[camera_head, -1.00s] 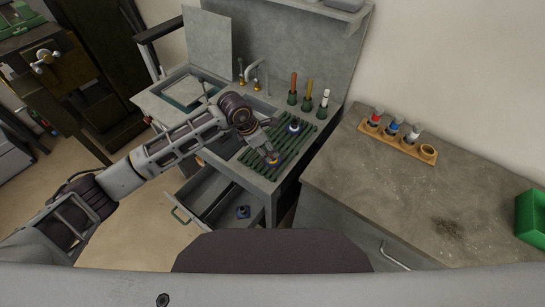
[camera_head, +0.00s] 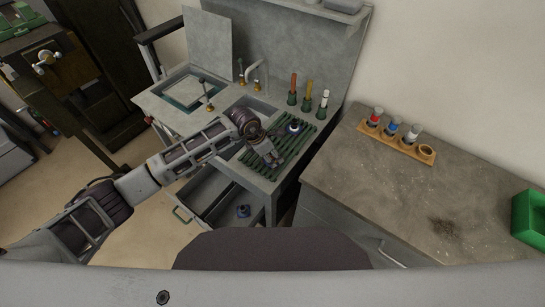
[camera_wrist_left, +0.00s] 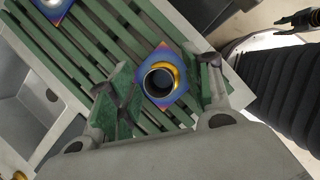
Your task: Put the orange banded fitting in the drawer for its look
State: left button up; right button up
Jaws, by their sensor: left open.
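A fitting with a blue, red-edged square base and an orange band inside its round bore (camera_wrist_left: 160,84) sits on the green slatted rack (camera_wrist_left: 112,50). My left gripper (camera_wrist_left: 168,76) is open, with one finger on each side of this fitting; I cannot tell whether they touch it. In the head view my left gripper (camera_head: 273,158) is over the front of the rack and hides most of the fitting. A second blue fitting with a pale ring (camera_head: 295,126) stands further back on the rack. An open drawer (camera_head: 190,213) below the bench holds another blue fitting (camera_head: 243,211). My right gripper is not in view.
A sink with a tap (camera_head: 254,70) lies behind my left arm. A wooden holder (camera_head: 398,142) with capped jars and a green bin (camera_head: 529,217) are on the right counter.

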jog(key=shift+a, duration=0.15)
pick_arm(q)
jog(key=shift+c, duration=1)
grip_shut()
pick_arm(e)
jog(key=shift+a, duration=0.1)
pick_arm(q)
jog(key=shift+r, duration=0.1)
jog(key=shift+r, duration=0.55)
notch_tip(320, 180, up, 8)
jog(key=shift+f+b, duration=0.2)
jog(key=shift+b, duration=0.5)
jog(key=shift+r, duration=0.5)
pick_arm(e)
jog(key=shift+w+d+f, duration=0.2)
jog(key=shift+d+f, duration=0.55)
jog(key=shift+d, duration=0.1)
